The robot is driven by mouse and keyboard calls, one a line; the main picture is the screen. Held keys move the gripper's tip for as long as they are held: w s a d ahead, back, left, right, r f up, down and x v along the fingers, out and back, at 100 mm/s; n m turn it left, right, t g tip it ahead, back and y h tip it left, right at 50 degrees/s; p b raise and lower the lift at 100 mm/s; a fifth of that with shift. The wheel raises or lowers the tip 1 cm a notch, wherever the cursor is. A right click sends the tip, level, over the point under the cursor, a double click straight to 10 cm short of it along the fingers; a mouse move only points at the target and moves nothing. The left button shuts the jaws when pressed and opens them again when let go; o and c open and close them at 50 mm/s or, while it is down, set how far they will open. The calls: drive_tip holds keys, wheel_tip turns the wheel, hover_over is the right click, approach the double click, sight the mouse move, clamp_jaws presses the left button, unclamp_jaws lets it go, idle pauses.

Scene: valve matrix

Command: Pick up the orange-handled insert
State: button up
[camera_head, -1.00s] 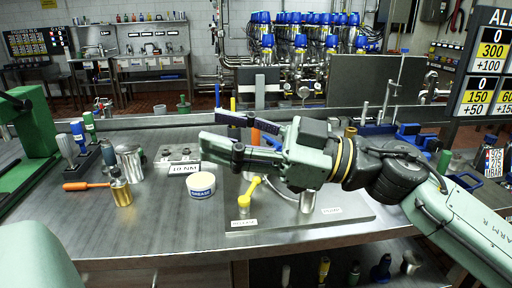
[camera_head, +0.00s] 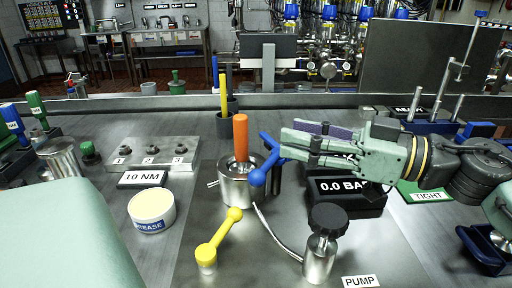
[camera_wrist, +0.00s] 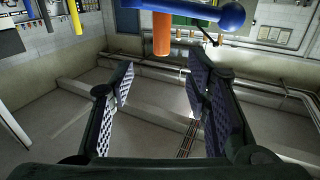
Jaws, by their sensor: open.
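The orange-handled insert (camera_head: 240,138) stands upright in a metal cylindrical housing (camera_head: 236,188); only its orange handle clearly shows above. Its handle also shows at the top of the wrist view (camera_wrist: 161,36), beyond the fingertips. A blue lever with a ball end (camera_head: 257,178) stands close to the right of the handle. In the wrist view the blue lever (camera_wrist: 185,10) crosses in front of the handle's upper part. My gripper (camera_head: 288,145) is open and empty, right of the handle and apart from it. Its two padded fingers show in the wrist view (camera_wrist: 160,82).
A yellow lever (camera_head: 219,238), a grease tub (camera_head: 153,210) and a black-knobbed pump (camera_head: 322,240) stand in front. A black 0.0 BAR box (camera_head: 345,190) lies below my gripper. Holders with a yellow rod (camera_head: 224,92) are behind. A numbered block (camera_head: 150,155) is left.

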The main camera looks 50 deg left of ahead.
sight(247, 132)
drive_tip(key=x, duration=0.2)
drive_tip(key=f+x, duration=0.1)
drive_tip(key=x, duration=0.2)
drive_tip(key=shift+a+p, duration=0.25)
drive_tip(key=shift+p, duration=0.1)
drive_tip(key=x, duration=0.2)
drive_tip(key=p+x, duration=0.1)
drive_tip(key=x, duration=0.1)
drive_tip(key=shift+s+a+f, duration=0.1)
drive_tip(key=shift+s+a, duration=0.15)
drive_tip(key=shift+s, duration=0.2)
drive_tip(key=shift+a+f, duration=0.1)
drive_tip(key=shift+a, duration=0.25)
clamp_jaws()
